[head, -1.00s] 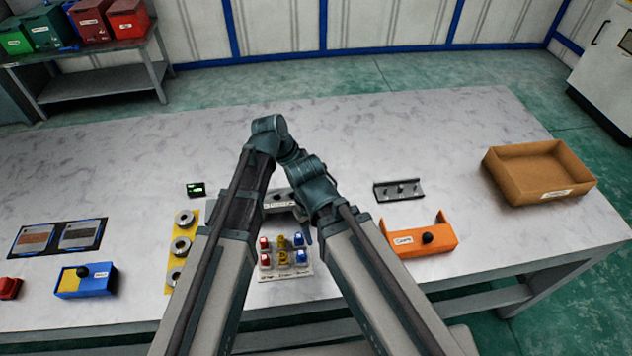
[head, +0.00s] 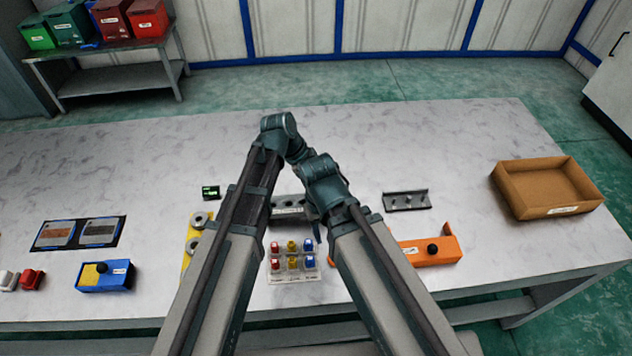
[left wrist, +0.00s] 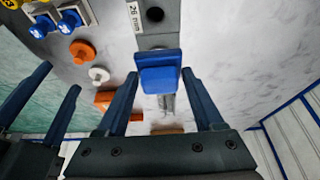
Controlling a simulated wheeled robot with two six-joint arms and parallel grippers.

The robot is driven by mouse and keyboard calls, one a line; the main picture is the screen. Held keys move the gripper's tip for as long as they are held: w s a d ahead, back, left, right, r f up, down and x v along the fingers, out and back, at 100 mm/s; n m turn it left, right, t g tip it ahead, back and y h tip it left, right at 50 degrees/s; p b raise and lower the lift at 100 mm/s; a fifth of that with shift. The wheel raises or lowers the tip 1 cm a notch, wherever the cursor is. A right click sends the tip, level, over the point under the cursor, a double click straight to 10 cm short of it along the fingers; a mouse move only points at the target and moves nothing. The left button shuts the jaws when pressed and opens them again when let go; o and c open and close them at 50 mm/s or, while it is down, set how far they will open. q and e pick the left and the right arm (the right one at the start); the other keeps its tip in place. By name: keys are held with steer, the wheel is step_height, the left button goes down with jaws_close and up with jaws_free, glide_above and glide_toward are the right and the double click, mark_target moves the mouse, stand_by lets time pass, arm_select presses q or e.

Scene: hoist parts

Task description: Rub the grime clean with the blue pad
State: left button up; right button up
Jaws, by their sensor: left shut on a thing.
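My left gripper (left wrist: 161,72) is shut on a blue block (left wrist: 158,72), which looks like the blue pad, with one finger on each side. The pad is over the end of a grey block (left wrist: 155,30) with a dark hole and a "26 mm" label; I cannot tell if they touch. In the head view the grey block (head: 288,205) shows partly between my two arms. My right gripper (left wrist: 45,88) shows at the left of the left wrist view with its fingers apart and nothing between them. Both grippers are hidden behind the arms in the head view. I cannot make out the grime.
Coloured switches (head: 292,262) sit on a panel between my arms. An orange fixture (head: 432,250), a peg rack (head: 407,201) and a cardboard tray (head: 548,210) stand to the right. A blue-yellow box (head: 105,277) and a dark panel (head: 78,233) are left. The back of the table is clear.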

arm_select(q)
steer(key=shift+r+p, duration=0.6)
steer(key=shift+r, duration=0.4)
steer(key=shift+r, duration=0.1)
step_height(320, 180, up, 3)
steer(key=p, duration=0.3)
steer(key=shift+s, duration=0.1)
